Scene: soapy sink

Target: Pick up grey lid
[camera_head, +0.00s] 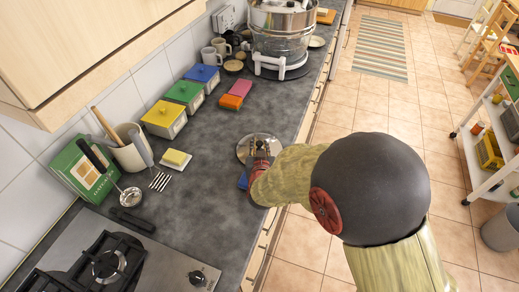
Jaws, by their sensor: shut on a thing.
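The grey lid (244,150) is a round, shiny disc at the right front part of the dark counter. My gripper (261,148) reaches over it from the right and is shut on it near its middle. The fingers hide the lid's centre. Whether the lid touches the counter or is slightly raised cannot be told from this view.
A blue item (243,180) lies partly hidden beside my gripper. A butter dish (175,160), yellow box (163,120), green box (185,95) and orange sponge (231,101) are to the left. A steamer (282,45) stands behind. A hob (105,265) is in front. The middle counter is clear.

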